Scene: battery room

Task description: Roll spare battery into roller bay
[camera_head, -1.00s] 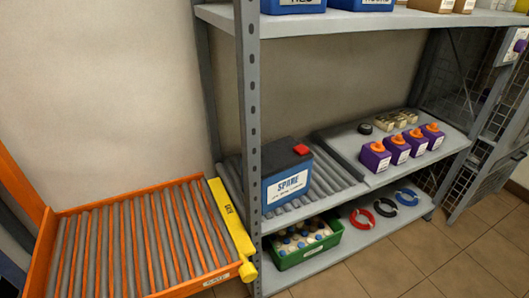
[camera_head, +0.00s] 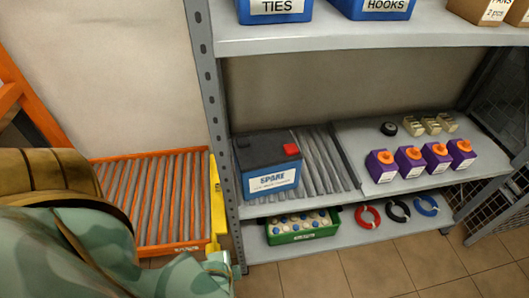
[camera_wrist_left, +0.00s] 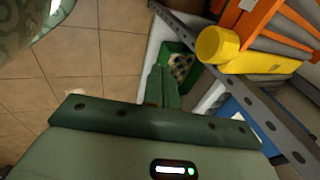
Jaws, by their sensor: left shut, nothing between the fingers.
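The spare battery (camera_head: 270,180), dark grey over blue with a red cap and a "SPARE" label, stands upright on the left end of the shelf rollers (camera_head: 322,165). To its left, beyond the shelf post, is the orange roller bay (camera_head: 180,249), partly hidden by my left arm. A yellow bar (camera_head: 217,195) stands along the bay's right edge, between bay and shelf. My left gripper (camera_head: 218,264) is low, near the bar's lower end and apart from the battery. In the left wrist view its fingers (camera_wrist_left: 162,75) are shut and empty, near the bar's yellow knob (camera_wrist_left: 220,43).
The grey shelf post (camera_head: 212,110) rises beside the battery. Purple bottles (camera_head: 409,160) stand right of the rollers. A green crate (camera_head: 303,233) and coloured rings (camera_head: 398,210) sit on the shelf below. Blue bins (camera_head: 273,10) are above. The tiled floor in front is clear.

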